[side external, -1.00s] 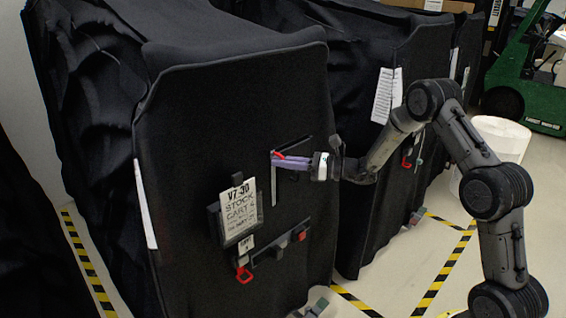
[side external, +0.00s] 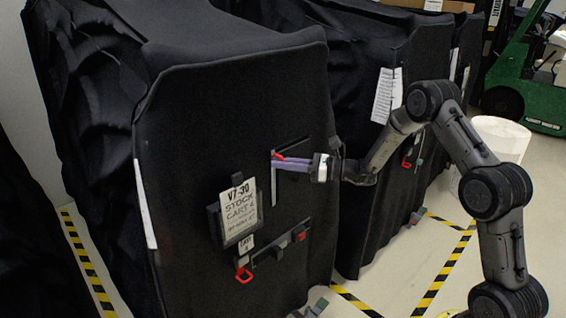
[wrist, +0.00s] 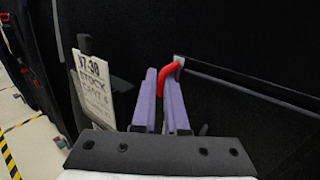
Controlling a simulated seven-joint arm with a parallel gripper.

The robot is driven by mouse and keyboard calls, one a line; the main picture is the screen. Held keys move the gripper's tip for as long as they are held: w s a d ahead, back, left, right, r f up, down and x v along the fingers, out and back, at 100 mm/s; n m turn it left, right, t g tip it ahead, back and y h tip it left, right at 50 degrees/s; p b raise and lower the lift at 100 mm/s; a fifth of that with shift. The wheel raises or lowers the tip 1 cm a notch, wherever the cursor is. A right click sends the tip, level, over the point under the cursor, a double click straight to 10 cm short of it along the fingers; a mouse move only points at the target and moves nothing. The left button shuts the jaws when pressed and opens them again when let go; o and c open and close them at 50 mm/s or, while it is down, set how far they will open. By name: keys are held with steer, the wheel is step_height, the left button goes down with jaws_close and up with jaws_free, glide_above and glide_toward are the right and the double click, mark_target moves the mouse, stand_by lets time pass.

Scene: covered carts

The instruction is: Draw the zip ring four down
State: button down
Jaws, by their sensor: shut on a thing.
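The covered cart (side external: 200,130) is draped in black and carries a sign (side external: 238,210) reading "V7-30 STOCK CART 4"; the sign also shows in the wrist view (wrist: 96,85). A red zip ring (side external: 282,156) sits at the top of a pale upright strip (side external: 274,188) on the cover's front. My gripper (side external: 277,161) reaches it from the right, with purple fingers shut on the ring. In the wrist view the red ring (wrist: 168,76) shows bent between the fingertips (wrist: 160,76), beside a grey track (wrist: 235,82). Part of the ring is hidden by the fingers.
A lower red ring (side external: 243,276) hangs under the sign, near a dark bar with red ends (side external: 280,246). Another covered cart (side external: 360,160) stands close on the right. Yellow-black floor tape (side external: 445,270), a white drum (side external: 500,137) and a green forklift (side external: 535,70) lie beyond.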

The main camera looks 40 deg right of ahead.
step_height(320, 180, down, 14)
steer(key=shift+f, duration=0.1)
steer(key=c, duration=1.2)
jaws_free()
steer(key=v, duration=1.4)
